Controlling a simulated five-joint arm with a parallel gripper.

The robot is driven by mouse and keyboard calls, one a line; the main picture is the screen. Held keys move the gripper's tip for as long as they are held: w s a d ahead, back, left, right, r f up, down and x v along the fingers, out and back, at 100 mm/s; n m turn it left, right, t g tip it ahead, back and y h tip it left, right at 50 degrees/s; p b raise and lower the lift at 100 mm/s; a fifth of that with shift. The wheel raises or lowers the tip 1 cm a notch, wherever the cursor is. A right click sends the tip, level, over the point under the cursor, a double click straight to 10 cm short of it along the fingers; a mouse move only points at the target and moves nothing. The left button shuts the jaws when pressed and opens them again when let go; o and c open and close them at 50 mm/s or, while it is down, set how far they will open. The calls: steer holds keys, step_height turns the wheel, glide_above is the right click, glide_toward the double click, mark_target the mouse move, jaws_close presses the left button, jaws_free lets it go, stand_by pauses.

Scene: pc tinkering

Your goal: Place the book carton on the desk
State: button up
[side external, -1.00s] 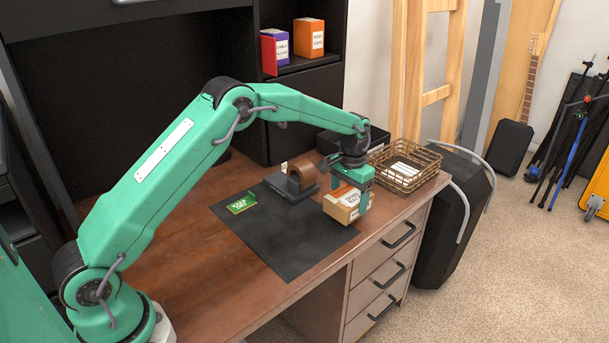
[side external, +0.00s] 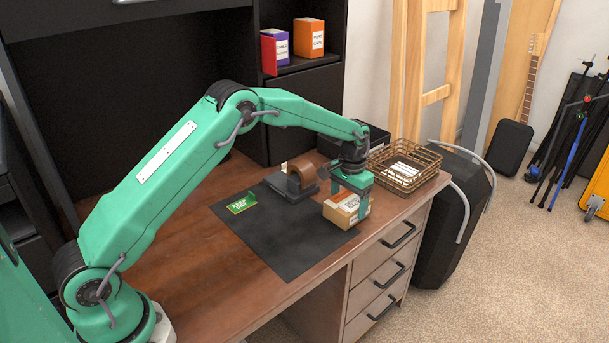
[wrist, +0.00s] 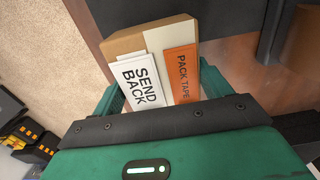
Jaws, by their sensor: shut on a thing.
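The book carton is a small cardboard box (side external: 345,212) at the right front corner of the black mat, near the desk's front edge. The wrist view shows it (wrist: 125,44) with a white SEND BACK label and an orange PACK TAPE label on top. My gripper (side external: 350,203) is above it, with its fingers down around its sides; it also shows in the wrist view (wrist: 160,90), shut on the carton. The carton looks to be at desk level; whether its underside touches cannot be told. The brown wooden desk (side external: 185,205) lies under the mat.
A dark stand with a brown ring-shaped holder (side external: 302,178) is just behind the carton. A wire basket (side external: 432,165) is at the right. The mat's front left area is clear.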

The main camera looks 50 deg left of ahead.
steer(key=shift+f, duration=0.4)
steer(key=o, duration=1.2)
steer(key=shift+o, duration=0.8)
steer(key=shift+f, duration=0.1)
steer(key=shift+r, duration=4.05)
